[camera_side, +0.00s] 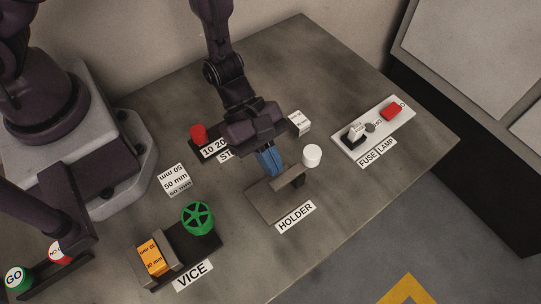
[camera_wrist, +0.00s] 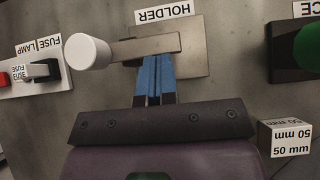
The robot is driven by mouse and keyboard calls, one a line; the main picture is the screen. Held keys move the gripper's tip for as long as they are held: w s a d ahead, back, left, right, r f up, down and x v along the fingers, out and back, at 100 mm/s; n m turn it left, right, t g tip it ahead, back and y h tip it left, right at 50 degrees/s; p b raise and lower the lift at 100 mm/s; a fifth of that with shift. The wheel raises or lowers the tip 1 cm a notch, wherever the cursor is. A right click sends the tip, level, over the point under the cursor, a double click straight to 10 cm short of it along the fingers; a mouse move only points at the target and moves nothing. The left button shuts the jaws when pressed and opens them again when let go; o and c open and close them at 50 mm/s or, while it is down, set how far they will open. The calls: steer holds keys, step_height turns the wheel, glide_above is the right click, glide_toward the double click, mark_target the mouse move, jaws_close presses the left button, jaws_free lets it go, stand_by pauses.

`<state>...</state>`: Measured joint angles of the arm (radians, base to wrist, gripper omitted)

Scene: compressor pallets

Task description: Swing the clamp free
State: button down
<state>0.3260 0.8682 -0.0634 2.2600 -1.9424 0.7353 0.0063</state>
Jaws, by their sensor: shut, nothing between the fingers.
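The clamp is a dark bar (camera_side: 291,181) with a white round knob (camera_side: 312,155) at one end, on the grey plate (camera_side: 263,207) labelled HOLDER. In the wrist view the bar (camera_wrist: 158,43) lies across part of the plate (camera_wrist: 194,62), with the knob (camera_wrist: 86,52) out past the plate's left side. My gripper (camera_side: 275,173) points down with its blue fingers together and empty. In the wrist view the fingertips (camera_wrist: 155,58) are right beside the bar's near edge; I cannot tell whether they touch it.
A fuse and lamp panel (camera_side: 353,138) is at the right. The vice (camera_side: 205,240) with a green handwheel (camera_side: 198,218) and an orange block (camera_side: 152,258) is at the front left. A white 50 mm block (camera_side: 175,180) stands left of my gripper. Bare table lies right of HOLDER.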

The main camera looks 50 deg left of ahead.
mark_target(278, 187)
steer(key=shift+s+d, duration=0.4)
steer(key=shift+d, duration=0.05)
stand_by(0.5)
steer(key=shift+s+d, duration=0.25)
steer(key=shift+d, duration=0.2)
steer(key=shift+s+d, duration=0.1)
steer(key=shift+d, duration=1)
steer(key=n+t, duration=0.1)
steer(key=d+n+t, duration=0.1)
steer(key=shift+n, duration=0.3)
steer(key=shift+w+d+n+t+y, duration=0.3)
steer(key=shift+n+t, duration=0.35)
steer(key=shift+n, duration=0.2)
steer(key=shift+w+d+n+t+y, duration=0.15)
steer(key=shift+d+n+t+y, duration=0.15)
steer(key=shift+n+t, duration=0.45)
steer(key=v, duration=0.7)
steer(key=shift+a+r, duration=0.15)
steer(key=shift+r, duration=0.05)
